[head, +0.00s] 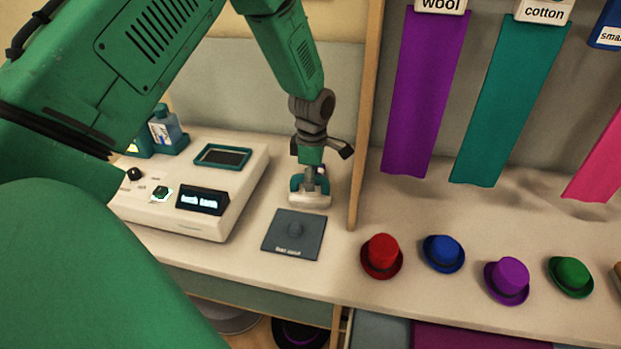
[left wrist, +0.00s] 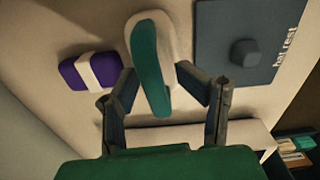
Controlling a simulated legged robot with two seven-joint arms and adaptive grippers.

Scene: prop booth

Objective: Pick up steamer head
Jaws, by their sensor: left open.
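The steamer head, white with a teal handle, stands on the table right of the white console. It shows in the head view (head: 309,199) and in the left wrist view (left wrist: 150,58). My left gripper (head: 312,174) is directly above it, pointing down. In the left wrist view the gripper's open fingers (left wrist: 156,78) are on either side of the teal handle. I cannot tell whether either finger touches it. In the head view the gripper partly hides the handle. My right gripper is not in view.
A dark hat rest mat (head: 280,244) lies in front of the steamer head. The white console (head: 240,192) is to the left. A wooden divider (head: 363,130) stands close on the right, with small hats (head: 381,257) beyond. A purple block with a white band (left wrist: 72,74) lies nearby.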

